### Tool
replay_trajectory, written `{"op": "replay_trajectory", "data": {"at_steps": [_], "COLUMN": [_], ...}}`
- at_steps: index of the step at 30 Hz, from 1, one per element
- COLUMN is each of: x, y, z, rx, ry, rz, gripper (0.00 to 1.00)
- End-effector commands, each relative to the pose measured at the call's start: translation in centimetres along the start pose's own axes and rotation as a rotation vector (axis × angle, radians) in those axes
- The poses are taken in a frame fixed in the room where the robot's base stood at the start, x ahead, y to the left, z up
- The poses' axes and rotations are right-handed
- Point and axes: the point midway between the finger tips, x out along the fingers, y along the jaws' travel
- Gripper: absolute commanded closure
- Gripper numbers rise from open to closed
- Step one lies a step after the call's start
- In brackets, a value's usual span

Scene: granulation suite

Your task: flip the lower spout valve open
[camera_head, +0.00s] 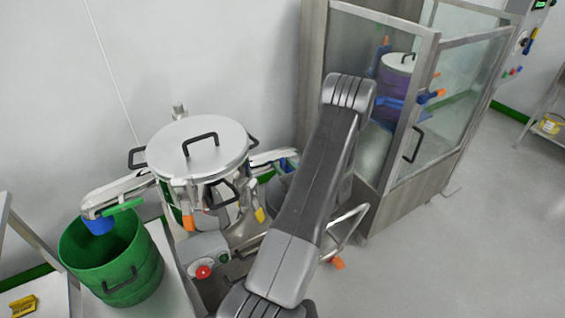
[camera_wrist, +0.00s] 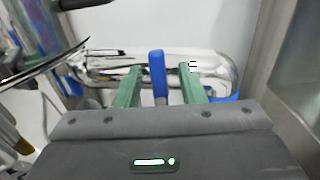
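In the wrist view a shiny steel spout (camera_wrist: 105,68) runs across the picture, with a blue valve lever (camera_wrist: 157,68) standing upright on it. My gripper (camera_wrist: 161,71) is open, with one green finger on each side of the lever. A gap shows between the lever and each finger, so it does not look gripped. A blue piece (camera_wrist: 228,97) shows at the spout's right end. In the head view a steel spout (camera_head: 272,156) shows on the right of the lidded vessel (camera_head: 197,150); my arm hides the gripper there.
A second spout (camera_head: 118,190) with a green lever (camera_head: 121,207) and a blue end (camera_head: 98,226) reaches over a green bin (camera_head: 70,255) on the left. A glass-walled cabinet (camera_head: 400,165) stands close on the right of my arm. The floor (camera_head: 450,270) at the right front is clear.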

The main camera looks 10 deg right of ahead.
Motion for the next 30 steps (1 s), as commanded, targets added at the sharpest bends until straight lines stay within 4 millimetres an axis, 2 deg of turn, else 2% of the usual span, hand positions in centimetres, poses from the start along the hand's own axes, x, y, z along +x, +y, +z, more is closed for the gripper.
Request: {"op": "replay_trajectory", "data": {"at_steps": [4, 13, 14, 19, 30], "x": [1.15, 1.39, 1.38, 1.37, 1.38], "y": [0.04, 0.00, 0.00, 0.00, 0.08], "z": [0.04, -0.03, -0.03, -0.02, -0.29], "rx": [-0.001, 0.000, 0.000, 0.000, -0.034], "ry": [0.000, 0.000, 0.000, 0.000, -0.001], "rz": [0.001, 0.000, 0.000, 0.000, 0.000], "gripper": [0.64, 0.64, 0.66, 0.99, 1.00]}}
